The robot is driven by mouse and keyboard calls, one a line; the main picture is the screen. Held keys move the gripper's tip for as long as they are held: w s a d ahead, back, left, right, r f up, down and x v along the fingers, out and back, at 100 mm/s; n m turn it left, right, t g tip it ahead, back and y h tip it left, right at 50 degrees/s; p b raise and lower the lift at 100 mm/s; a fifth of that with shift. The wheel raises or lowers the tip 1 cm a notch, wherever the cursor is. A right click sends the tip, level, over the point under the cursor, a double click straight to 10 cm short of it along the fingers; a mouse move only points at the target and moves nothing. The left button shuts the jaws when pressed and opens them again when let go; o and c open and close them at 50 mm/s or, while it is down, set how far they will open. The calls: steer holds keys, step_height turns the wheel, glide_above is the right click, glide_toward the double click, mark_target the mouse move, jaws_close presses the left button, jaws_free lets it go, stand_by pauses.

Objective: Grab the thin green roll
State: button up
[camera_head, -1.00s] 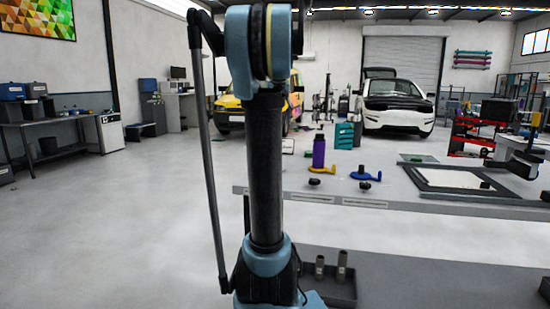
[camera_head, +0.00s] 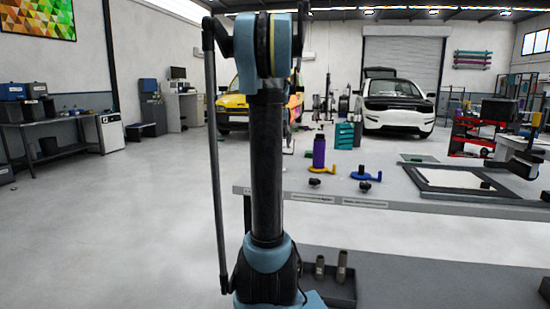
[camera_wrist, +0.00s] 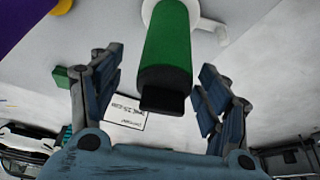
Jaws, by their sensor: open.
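In the wrist view a green roll (camera_wrist: 168,52) with a black end (camera_wrist: 162,99) reaches down from the top edge. A white ring-shaped holder (camera_wrist: 205,18) is around or behind its upper part; I cannot tell which. My gripper (camera_wrist: 163,78) is open, with one finger to the left of the roll and one to the right. A gap shows on both sides, so the fingers look apart from it. The roll's far end is cut off by the frame. In the head view I cannot make out the green roll or my gripper.
In the head view a purple roll (camera_head: 319,153) stands on a yellow holder (camera_head: 322,170) on the grey table (camera_head: 410,205). A blue holder (camera_head: 366,174) is to its right. A dark-framed board (camera_head: 465,182) lies farther right. A small green block (camera_wrist: 61,77) shows in the wrist view.

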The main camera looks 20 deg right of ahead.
steer(key=x, duration=0.4)
steer(key=shift+w+a+f, duration=0.2)
steer(key=shift+w+f, duration=0.15)
steer(key=shift+c, duration=0.4)
steer(key=c, duration=1.2)
